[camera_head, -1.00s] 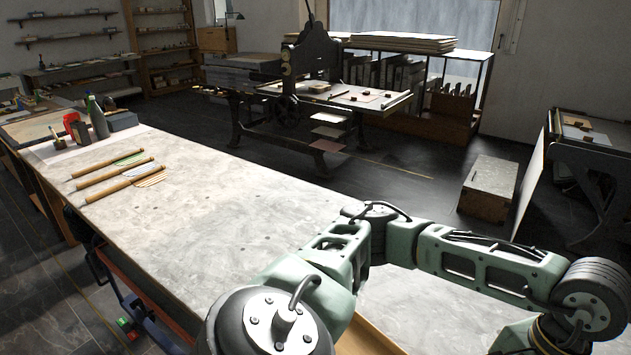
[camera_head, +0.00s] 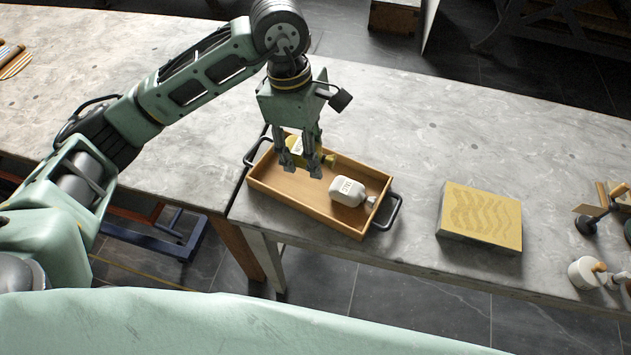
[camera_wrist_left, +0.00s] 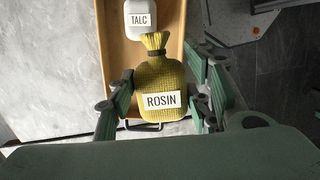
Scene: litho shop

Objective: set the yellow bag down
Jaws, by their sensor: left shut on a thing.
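The yellow bag (camera_head: 294,147), labelled ROSIN, is between the fingers of my left gripper (camera_head: 300,167), which is shut on it. In the left wrist view the bag (camera_wrist_left: 158,80) shows whole, its tied neck pointing up the picture toward the talc bottle. The gripper points down over the left end of a wooden tray (camera_head: 275,195). The fingers hide part of the bag in the head view. I cannot tell whether the bag touches the tray floor. My right gripper is not in view.
A white talc bottle (camera_head: 346,190) lies in the tray's right part. The tray has dark handles at both ends. A yellow-topped block (camera_head: 480,217) lies to its right on the grey bench (camera_head: 420,110). Small tools and a white pot (camera_head: 586,272) stand at the far right.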

